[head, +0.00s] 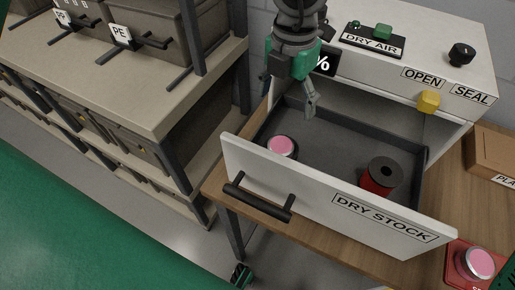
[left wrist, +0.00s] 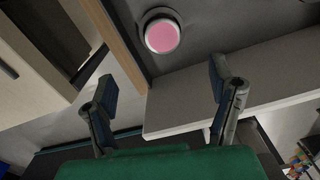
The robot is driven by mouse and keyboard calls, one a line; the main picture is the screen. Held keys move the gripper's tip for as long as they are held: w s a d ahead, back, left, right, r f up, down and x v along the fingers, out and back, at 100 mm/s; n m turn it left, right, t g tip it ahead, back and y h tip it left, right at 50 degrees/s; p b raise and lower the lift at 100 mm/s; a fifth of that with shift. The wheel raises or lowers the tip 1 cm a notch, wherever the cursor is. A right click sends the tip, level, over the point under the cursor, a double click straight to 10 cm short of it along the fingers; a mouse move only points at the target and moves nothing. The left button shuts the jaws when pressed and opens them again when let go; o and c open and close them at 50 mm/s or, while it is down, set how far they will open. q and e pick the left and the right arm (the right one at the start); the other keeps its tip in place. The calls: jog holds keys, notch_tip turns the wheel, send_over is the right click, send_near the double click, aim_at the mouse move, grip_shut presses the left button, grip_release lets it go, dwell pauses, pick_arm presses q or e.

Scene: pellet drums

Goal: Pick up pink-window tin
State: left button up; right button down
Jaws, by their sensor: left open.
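A pink-window tin (head: 281,146) with a round pink top stands in the open drawer (head: 320,190), near its left corner behind the front panel. In the left wrist view the tin (left wrist: 161,34) shows at the top, beyond the fingers and between them. My left gripper (head: 289,98) is open and empty above the back left of the drawer, apart from the tin. A second pink-topped tin (head: 480,263) stands on a red pad at the lower right, outside the drawer.
A red spool-like thing (head: 382,176) with a dark top stands in the drawer's right part. The drawer's black handle (head: 257,203) sticks out in front. A white cabinet with a yellow knob (head: 428,101) stands behind. Shelves with grey bins (head: 150,30) are at left.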

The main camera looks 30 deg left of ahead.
pick_arm(q)
send_over(283, 143)
jog(key=f, duration=0.7)
jog(key=shift+a+f, duration=0.2)
jog(key=shift+f, duration=0.1)
jog(key=shift+d+f, duration=0.15)
jog(key=shift+f, duration=0.3)
notch_tip(283, 143, down, 5)
jog(key=shift+w+f+p, duration=0.1)
jog(key=shift+p, duration=0.2)
jog(key=shift+c, duration=0.4)
jog(key=shift+d, duration=0.1)
jog(key=c, duration=1.3)
